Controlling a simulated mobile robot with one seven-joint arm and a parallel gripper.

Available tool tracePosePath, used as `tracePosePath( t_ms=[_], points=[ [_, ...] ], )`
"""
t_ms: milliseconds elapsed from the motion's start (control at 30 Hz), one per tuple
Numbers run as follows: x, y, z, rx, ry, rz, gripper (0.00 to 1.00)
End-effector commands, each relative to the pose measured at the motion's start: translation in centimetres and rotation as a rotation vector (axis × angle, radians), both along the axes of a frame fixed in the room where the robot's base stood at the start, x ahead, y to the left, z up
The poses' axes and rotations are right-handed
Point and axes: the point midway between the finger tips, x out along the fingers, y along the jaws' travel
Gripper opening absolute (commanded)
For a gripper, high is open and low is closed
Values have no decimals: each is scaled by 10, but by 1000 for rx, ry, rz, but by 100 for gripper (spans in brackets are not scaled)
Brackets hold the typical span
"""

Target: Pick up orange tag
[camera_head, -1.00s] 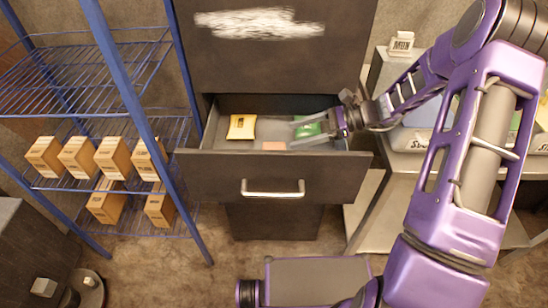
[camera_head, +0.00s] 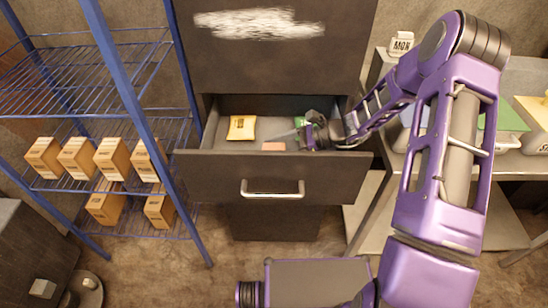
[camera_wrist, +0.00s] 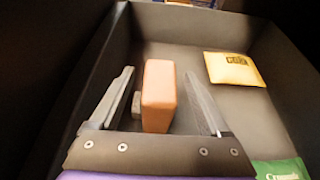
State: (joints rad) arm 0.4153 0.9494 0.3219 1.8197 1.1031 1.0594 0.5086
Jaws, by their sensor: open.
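The orange tag (camera_head: 273,146) is a small salmon-orange block in the open drawer (camera_head: 245,187), near its front wall. In the wrist view the orange tag (camera_wrist: 158,98) lies between my two fingers, with a visible gap to the right finger. My gripper (camera_head: 290,135) is inside the drawer, just above and right of the tag in the head view. The wrist view shows my gripper (camera_wrist: 160,75) open, its fingers on either side of the tag. A small grey piece (camera_wrist: 137,106) shows between the left finger and the tag; I cannot tell what it is.
A yellow packet (camera_head: 241,128) lies left in the drawer; a green packet (camera_wrist: 281,169) is partly hidden by my gripper in the head view. Drawer walls stand close around. A blue wire rack (camera_head: 130,100) with several boxes is left, a metal table (camera_head: 505,160) right.

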Motion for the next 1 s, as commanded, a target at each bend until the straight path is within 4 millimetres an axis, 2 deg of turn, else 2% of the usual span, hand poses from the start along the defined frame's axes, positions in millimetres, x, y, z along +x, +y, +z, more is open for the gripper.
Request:
tracePosePath(
  t_ms=[67,500,533,833,1000],
  points=[
    [0,0,0,0,0,0,80],
    [0,0,0,0,0,0,3],
    [0,0,0,0,0,0,0],
    [0,0,3,1,-1,0,0],
    [0,0,25,0,-5,2,0]
  ],
)
